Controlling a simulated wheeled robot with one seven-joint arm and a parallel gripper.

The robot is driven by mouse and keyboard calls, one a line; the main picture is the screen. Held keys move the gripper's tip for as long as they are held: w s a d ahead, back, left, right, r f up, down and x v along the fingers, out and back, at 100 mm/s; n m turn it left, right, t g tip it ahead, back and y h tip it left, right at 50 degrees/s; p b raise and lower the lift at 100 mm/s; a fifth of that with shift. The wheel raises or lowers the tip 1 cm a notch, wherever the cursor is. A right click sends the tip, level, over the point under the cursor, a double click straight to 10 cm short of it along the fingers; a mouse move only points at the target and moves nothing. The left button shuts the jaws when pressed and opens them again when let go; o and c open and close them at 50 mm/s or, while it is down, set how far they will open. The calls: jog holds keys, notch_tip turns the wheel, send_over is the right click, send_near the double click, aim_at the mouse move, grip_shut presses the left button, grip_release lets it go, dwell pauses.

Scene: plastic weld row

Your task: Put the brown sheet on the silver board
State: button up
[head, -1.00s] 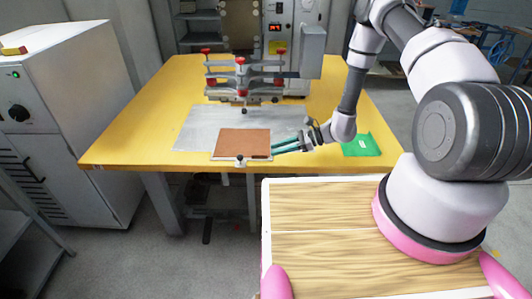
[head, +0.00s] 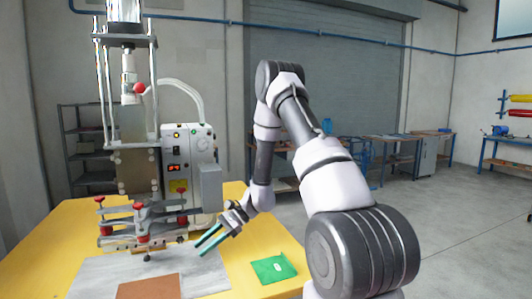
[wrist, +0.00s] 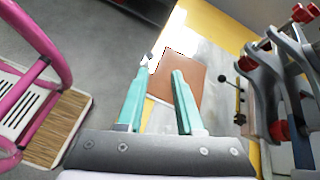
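The brown sheet (head: 149,287) lies flat on the silver board (head: 95,272), at the bottom left of the head view and cut off by its lower edge. My gripper (head: 203,247) has teal fingers and is to the right of the sheet, apart from it and above the table. In the wrist view the fingers (wrist: 162,68) are spread with nothing held between them. The brown sheet (wrist: 182,72) shows beyond the fingertips, with the silver board (wrist: 214,82) around part of it.
The welding press (head: 140,225) with red knobs stands behind the board on the yellow table (head: 40,245). A green sheet (head: 273,269) lies right of my gripper. The wrist view shows press clamps (wrist: 285,85) at right and floor at left.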

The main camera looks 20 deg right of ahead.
notch_tip(320, 180, up, 12)
jog(key=s+d+r+n+h, duration=0.1)
jog(key=s+d+n+h, duration=0.1)
jog(key=n, duration=0.2)
jog(key=s+d+r+n+t+h, duration=0.2)
jog(key=s+d+r+t+h, duration=0.2)
jog(key=s+r, duration=0.5)
jog(key=s+d+r+n+t+h, duration=0.3)
jog(key=s+d+r, duration=0.3)
jog(key=s+r, duration=0.3)
notch_tip(320, 180, up, 5)
jog(key=shift+s+d+f+t+h, duration=0.15)
jog(key=shift+s+d+t+h, duration=0.2)
jog(key=shift+t, duration=0.35)
